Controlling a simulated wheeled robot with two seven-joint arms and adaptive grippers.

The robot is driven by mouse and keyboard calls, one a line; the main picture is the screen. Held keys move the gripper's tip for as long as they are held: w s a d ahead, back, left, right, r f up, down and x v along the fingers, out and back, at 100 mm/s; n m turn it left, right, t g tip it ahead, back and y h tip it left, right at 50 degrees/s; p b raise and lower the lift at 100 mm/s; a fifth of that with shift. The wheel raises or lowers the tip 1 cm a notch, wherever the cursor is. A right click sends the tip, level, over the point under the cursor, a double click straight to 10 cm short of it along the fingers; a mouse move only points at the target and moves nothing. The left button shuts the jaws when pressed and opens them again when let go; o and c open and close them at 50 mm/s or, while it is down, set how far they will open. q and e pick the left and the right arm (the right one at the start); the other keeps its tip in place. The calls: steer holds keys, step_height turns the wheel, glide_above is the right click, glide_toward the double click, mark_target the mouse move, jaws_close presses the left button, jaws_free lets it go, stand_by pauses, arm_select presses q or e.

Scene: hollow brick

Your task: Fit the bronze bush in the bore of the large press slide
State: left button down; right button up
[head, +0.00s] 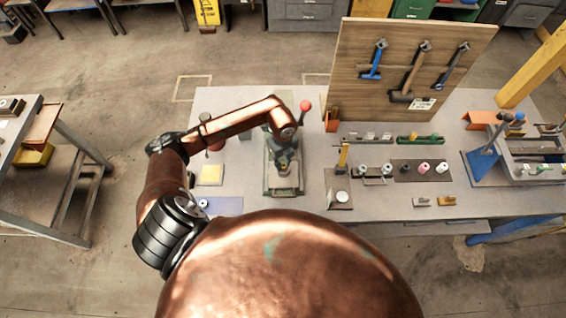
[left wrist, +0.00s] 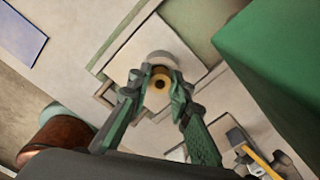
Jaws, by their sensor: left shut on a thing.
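My left gripper (head: 284,166) reaches over the bench to the green press (head: 270,186). In the left wrist view its two fingers (left wrist: 156,88) are shut on the bronze bush (left wrist: 160,77), a small golden ring whose dark hole faces the camera. Right behind the bush is a round pale grey part (left wrist: 160,58) over a light square plate (left wrist: 185,48). I cannot tell whether the bush touches the round part or is in a bore. The press slide cannot be made out clearly in either view. My right gripper is not in view.
A large green body (left wrist: 275,55) stands close to the right of the gripper in the left wrist view. A red knob (head: 305,106) rises beside my arm. A tool board (head: 400,70) stands behind. Small parts lie on a dark mat (head: 409,180) to the right.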

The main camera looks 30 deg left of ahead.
arm_select(q)
steer(key=shift+f, duration=0.25)
stand_by(0.5)
steer(key=c, duration=1.7)
jaws_free()
step_height(320, 180, up, 12)
steer(key=shift+f, duration=0.1)
